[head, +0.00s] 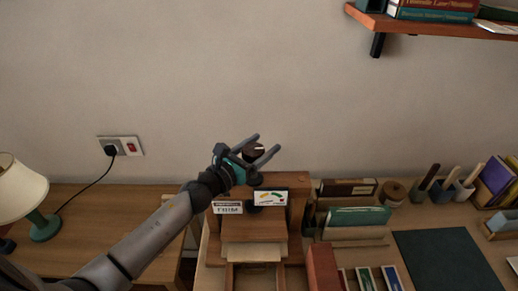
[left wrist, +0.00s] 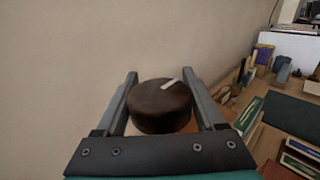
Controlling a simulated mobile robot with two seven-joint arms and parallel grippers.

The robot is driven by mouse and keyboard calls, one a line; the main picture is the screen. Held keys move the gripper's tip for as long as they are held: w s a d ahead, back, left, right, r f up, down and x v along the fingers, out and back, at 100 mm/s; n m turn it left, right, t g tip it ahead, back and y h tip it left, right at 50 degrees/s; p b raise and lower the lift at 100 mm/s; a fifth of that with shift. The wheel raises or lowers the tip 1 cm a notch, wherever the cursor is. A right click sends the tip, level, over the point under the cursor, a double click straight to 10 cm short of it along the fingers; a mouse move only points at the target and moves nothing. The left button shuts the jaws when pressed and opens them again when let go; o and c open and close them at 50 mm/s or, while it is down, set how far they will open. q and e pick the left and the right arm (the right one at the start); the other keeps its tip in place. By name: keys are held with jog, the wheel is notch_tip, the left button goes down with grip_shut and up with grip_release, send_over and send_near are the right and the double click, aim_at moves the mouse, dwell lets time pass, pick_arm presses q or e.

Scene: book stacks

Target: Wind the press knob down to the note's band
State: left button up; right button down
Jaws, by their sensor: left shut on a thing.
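The press knob (head: 254,149) is a dark brown round knob with a pale pointer mark on top. My left gripper (head: 268,142) is shut on it, one finger on each side. In the left wrist view the knob (left wrist: 158,108) sits between the two fingers, its pale mark toward the upper right. Below it is the wooden press (head: 254,228). A white gauge card (head: 271,198) with a coloured arc is on its front; its needle is too small to read. A small white note (head: 228,208) with dark lettering is to its left. My right gripper is out of view.
Books and boxes (head: 358,215) stand right of the press, with pots and a dark green mat (head: 440,262) beyond. A lamp (head: 22,195) is at far left. A wall socket (head: 120,146) and a shelf (head: 430,24) are on the wall behind.

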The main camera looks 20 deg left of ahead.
pick_arm(q)
jog(key=shift+s+d+r+m+g+h+b, duration=0.2)
jog(key=shift+m+g+h+b, duration=0.9)
jog(key=shift+h+b, duration=0.85)
jog(key=shift+s+d+m+g+h+b, duration=0.1)
jog(key=shift+d+m+g+h+b, duration=0.15)
jog(key=shift+m+g+h+b, duration=1.6)
jog(key=shift+s+d+r+m+g+h+b, duration=0.2)
jog(key=shift+m+h+b, duration=0.65)
jog(key=shift+b, duration=2.1)
jog(key=shift+h, duration=0.25)
jog(key=o, duration=1.4)
jog(key=shift+d+f, duration=0.1)
jog(key=shift+f, duration=0.05)
jog(key=shift+c, duration=0.2)
jog(key=shift+f, duration=0.1)
jog(key=shift+s, duration=0.1)
